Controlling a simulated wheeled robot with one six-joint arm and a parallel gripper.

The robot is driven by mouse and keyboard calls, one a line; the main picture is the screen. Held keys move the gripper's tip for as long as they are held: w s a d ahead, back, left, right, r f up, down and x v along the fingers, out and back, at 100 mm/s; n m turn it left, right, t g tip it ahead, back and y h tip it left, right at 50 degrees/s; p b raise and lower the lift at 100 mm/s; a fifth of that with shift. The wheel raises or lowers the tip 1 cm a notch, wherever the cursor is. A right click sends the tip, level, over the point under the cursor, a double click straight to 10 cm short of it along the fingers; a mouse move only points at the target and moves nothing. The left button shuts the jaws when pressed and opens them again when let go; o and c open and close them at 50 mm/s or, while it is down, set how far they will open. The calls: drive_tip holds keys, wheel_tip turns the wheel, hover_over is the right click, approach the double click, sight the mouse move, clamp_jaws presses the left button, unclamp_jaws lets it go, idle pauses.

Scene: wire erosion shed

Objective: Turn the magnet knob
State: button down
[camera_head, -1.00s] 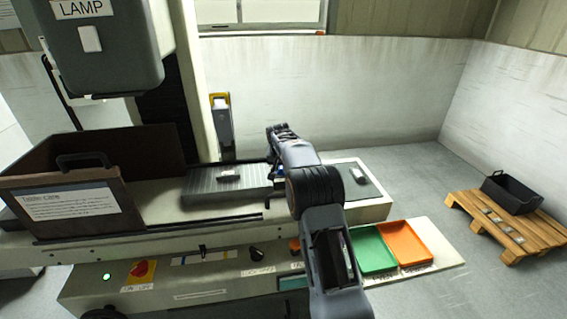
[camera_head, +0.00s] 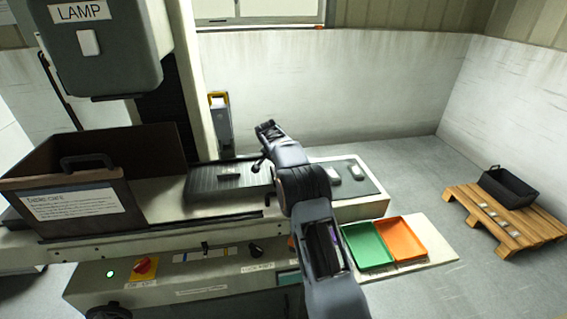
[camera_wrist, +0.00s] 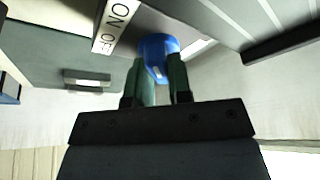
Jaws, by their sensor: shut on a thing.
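The blue magnet knob (camera_wrist: 157,45) shows in the wrist view beside a white ON/OFF label (camera_wrist: 110,25). My gripper (camera_wrist: 158,64) is shut on the knob, with one greenish finger on each side of it. A small pale mark shows on the knob's near part. In the head view my arm reaches over the machine bed to the right end of the ribbed dark plate (camera_head: 204,184). The knob and my fingertips cannot be made out clearly there. A small block (camera_head: 229,177) lies on the plate.
A brown box-like cover (camera_head: 68,205) stands left on the bed. A red switch (camera_head: 143,267) is on the front panel. Green (camera_head: 368,247) and orange (camera_head: 403,240) trays sit at right. A pallet (camera_head: 510,222) with a black bin is on the floor. The lamp housing (camera_head: 105,60) hangs upper left.

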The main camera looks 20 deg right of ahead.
drive_tip(key=shift+a, duration=0.1)
drive_tip(key=c, duration=1.1)
unclamp_jaws()
drive_tip(key=shift+c, duration=0.2)
drive_tip(key=shift+o, duration=0.5)
drive_tip(key=shift+r, duration=0.1)
drive_tip(key=v, duration=1.3)
drive_tip(key=shift+r+b, duration=0.3)
drive_tip(key=shift+b, duration=0.05)
